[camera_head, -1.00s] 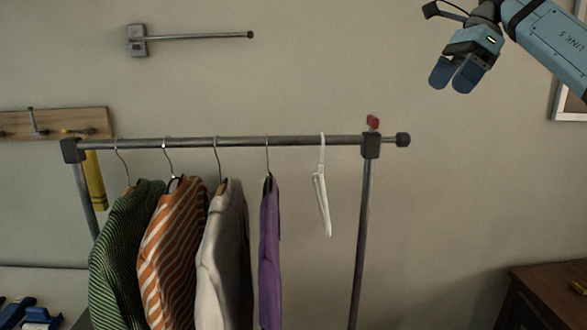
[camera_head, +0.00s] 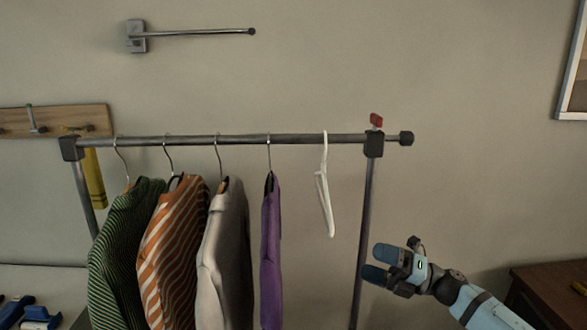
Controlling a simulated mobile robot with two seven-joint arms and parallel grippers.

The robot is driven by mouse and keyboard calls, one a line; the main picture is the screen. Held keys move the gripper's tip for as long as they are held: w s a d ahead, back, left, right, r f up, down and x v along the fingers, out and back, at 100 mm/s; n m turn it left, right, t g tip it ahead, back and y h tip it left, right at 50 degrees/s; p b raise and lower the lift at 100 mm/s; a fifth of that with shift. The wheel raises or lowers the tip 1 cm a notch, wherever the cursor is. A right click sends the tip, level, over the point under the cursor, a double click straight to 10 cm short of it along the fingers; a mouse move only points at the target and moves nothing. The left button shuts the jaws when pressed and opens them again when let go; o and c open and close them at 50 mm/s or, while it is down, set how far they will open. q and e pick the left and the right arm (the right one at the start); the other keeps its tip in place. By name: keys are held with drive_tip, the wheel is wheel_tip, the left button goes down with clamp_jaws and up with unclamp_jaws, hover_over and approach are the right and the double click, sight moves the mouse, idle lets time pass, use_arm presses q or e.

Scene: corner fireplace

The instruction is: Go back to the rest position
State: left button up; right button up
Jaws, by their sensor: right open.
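My right gripper (camera_head: 374,263) is low at the right, beside the rack's right post, with its blue fingers pointing left. The fingers are apart and nothing is between them. They overlap the post's edge in the picture; I cannot tell whether they touch it. My left gripper is not clearly seen; only blue and dark parts (camera_head: 38,318) show at the bottom left corner.
A clothes rack (camera_head: 295,140) carries a green striped garment (camera_head: 122,245), an orange striped one (camera_head: 170,250), a grey one (camera_head: 225,260), a purple one (camera_head: 270,250) and an empty white hanger (camera_head: 324,190). A wooden cabinet (camera_head: 550,285) stands at the lower right.

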drive_tip(key=s+d+f+m+t+h, duration=0.45)
drive_tip(key=s+f+m, duration=0.25)
drive_tip(key=f+m, duration=0.35)
drive_tip(key=s+d+f+m+t+h, duration=0.45)
drive_tip(key=s+f+m+h, duration=0.2)
drive_tip(key=f+m, duration=0.45)
drive_tip(key=s+d+f+m+g+h, duration=0.35)
drive_tip(key=s+f, duration=0.25)
drive_tip(key=s, duration=0.4)
drive_tip(key=s+d+f+m+g+h, duration=0.2)
drive_tip(key=s+d+f+m, duration=0.15)
drive_tip(key=s+f, duration=0.55)
drive_tip(key=a+r+m+t+p, duration=0.1)
drive_tip(key=a+r+m, duration=0.2)
drive_tip(key=a, duration=0.4)
drive_tip(key=a+r+m+t+p, duration=0.1)
drive_tip(key=a+r+m, duration=0.1)
drive_tip(key=a, duration=0.5)
drive_tip(key=shift+s+r+m+p, duration=0.15)
drive_tip(key=shift+r+m+p, duration=0.2)
drive_tip(key=shift+r+m, duration=0.1)
drive_tip(key=shift+a, duration=0.1)
